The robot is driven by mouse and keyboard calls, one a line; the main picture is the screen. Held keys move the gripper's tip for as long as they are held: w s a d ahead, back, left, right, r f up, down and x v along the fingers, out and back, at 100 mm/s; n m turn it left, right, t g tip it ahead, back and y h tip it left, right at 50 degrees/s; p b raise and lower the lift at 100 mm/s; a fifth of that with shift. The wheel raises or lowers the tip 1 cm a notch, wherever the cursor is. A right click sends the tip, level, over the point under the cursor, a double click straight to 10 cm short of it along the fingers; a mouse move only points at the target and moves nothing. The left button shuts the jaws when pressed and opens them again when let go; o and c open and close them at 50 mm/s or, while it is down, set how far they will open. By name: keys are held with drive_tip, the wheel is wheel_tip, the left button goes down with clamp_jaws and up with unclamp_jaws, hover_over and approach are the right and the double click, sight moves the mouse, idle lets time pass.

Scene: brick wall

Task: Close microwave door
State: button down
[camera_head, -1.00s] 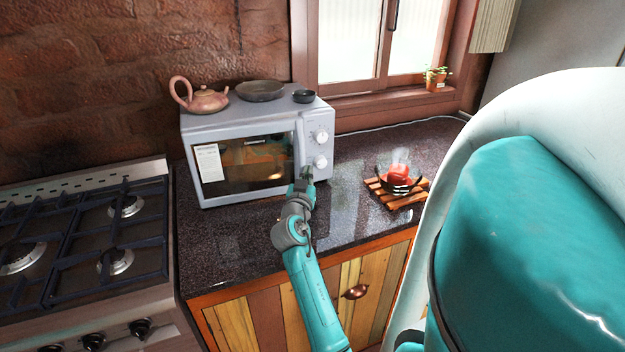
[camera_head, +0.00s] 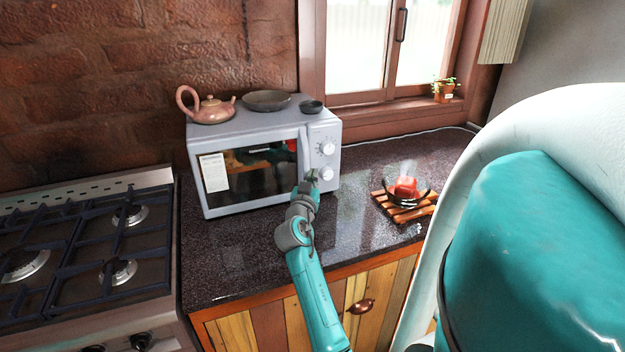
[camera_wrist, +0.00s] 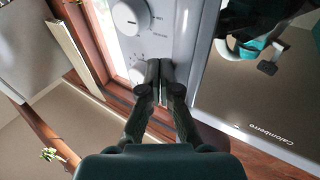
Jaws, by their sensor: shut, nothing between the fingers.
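The grey-white microwave (camera_head: 250,118) stands on the dark counter against the brick wall. Its dark glass door (camera_head: 250,168) lies flush with the front and looks shut. My gripper (camera_head: 311,176) is at the right part of the front, near the lower knob (camera_head: 326,174). In the wrist view my gripper (camera_wrist: 160,66) has its fingers together and empty, pointing at the strip between the knobs (camera_wrist: 131,16) and the door (camera_wrist: 262,95). I cannot tell if the fingertips touch the microwave. They hide part of the lower knob in the wrist view.
A teapot (camera_head: 210,108), a dark plate (camera_head: 267,100) and a small bowl (camera_head: 311,106) sit on the microwave. A bowl with a red item (camera_head: 405,187) stands on a wooden trivet (camera_head: 400,212) to the right. A gas stove (camera_head: 85,245) is at left.

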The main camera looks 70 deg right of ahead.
wheel_tip(320, 180, up, 9)
drive_tip(key=shift+r, duration=0.15)
idle(0.4)
